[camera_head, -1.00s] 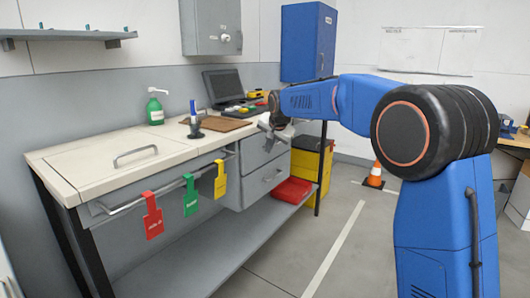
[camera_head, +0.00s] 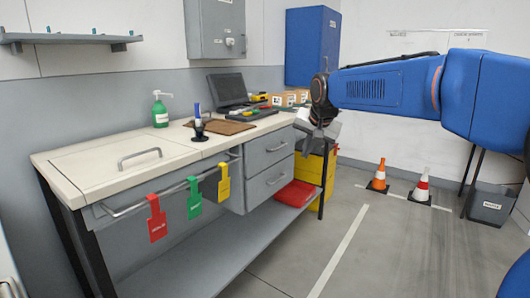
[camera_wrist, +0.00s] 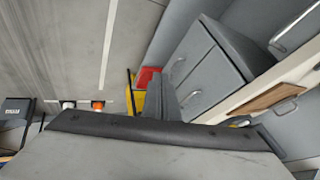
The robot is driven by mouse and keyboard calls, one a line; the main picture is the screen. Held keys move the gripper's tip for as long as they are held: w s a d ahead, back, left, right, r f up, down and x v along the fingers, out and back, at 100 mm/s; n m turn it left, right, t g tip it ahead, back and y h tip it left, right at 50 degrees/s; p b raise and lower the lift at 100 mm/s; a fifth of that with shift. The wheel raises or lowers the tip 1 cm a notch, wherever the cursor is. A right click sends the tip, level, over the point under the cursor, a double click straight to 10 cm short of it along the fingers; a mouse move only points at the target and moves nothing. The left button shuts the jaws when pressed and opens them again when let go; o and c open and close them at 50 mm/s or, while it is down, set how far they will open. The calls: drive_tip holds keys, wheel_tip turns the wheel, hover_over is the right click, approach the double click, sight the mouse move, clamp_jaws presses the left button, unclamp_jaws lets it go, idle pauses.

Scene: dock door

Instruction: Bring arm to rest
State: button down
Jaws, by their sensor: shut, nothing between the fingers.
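My blue arm reaches in from the right in the head view. My gripper (camera_head: 318,128) hangs at its end, shut and empty, pointing down. It appears just right of the bench's far end and grey drawers (camera_head: 268,165), in front of the yellow bin (camera_head: 318,168). I see no contact with the bench.
Two cones (camera_head: 379,176) (camera_head: 421,188) stand on open floor.

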drive_tip(key=s+d+f+n, duration=0.1)
drive_tip(key=s+d+f, duration=0.4)
drive_tip(key=s, duration=0.9)
drive_tip(key=s+d+f+n+g+h, duration=0.1)
drive_tip(key=s+d+f, duration=0.4)
drive_tip(key=s, duration=0.9)
drive_tip(key=s+d+f+n, duration=0.2)
drive_tip(key=s+d+f, duration=0.3)
drive_tip(key=s+f, duration=0.4)
drive_tip(key=s, duration=0.5)
drive_tip(key=shift+n+g, duration=0.3)
drive_tip(key=shift+g, duration=0.1)
drive_tip(key=shift+s, duration=0.1)
